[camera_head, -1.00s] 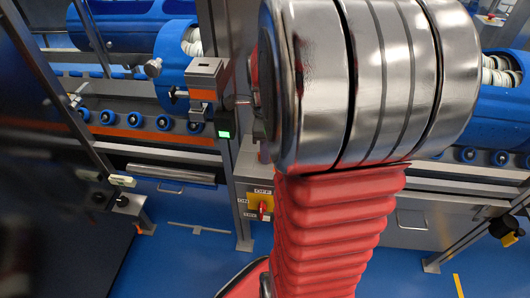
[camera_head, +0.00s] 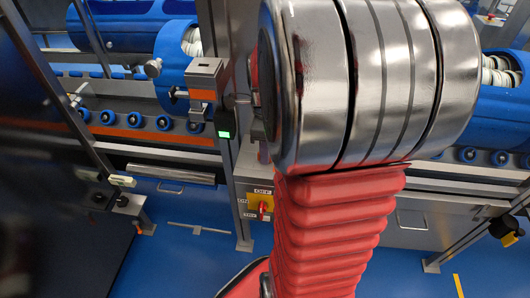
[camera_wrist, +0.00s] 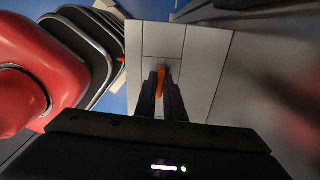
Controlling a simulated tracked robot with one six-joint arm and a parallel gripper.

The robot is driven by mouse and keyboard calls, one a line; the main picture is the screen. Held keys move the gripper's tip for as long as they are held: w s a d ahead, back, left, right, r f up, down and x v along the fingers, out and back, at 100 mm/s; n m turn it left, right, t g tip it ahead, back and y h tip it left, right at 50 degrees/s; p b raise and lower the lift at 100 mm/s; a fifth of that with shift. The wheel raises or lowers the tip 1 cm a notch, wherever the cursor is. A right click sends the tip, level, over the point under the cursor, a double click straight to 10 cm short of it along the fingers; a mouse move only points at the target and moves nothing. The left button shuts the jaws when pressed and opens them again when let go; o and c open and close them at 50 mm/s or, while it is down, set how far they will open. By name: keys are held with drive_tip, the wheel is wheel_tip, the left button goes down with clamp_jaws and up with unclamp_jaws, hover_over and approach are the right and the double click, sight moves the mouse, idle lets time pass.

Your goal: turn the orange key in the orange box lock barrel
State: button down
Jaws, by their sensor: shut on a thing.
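The orange key (camera_wrist: 161,76) shows in the wrist view as a small orange piece between my fingertips. My gripper (camera_wrist: 161,84) is shut on it, its two dark fingers reaching up against a pale grey panelled surface. The lock barrel is hidden behind the key and fingers, so I cannot tell how deep the key sits or its angle. In the head view a grey box with an orange band (camera_head: 203,95) stands on the rail left of my arm; whether it is the orange lock's box is unclear. My gripper is mostly hidden there behind my arm's metal joint.
A small black unit with a green light (camera_head: 225,130) is beside the banded box. A yellow plate with a red switch (camera_head: 261,205) sits lower on the post. Blue tub machinery (camera_head: 130,45) runs along the back. Blue floor (camera_head: 180,262) is open below.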

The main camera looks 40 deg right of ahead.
drive_tip(key=c, duration=1.8)
unclamp_jaws()
drive_tip(key=shift+o, duration=0.2)
drive_tip(key=shift+r, duration=4)
drive_tip(key=shift+n, duration=0.3)
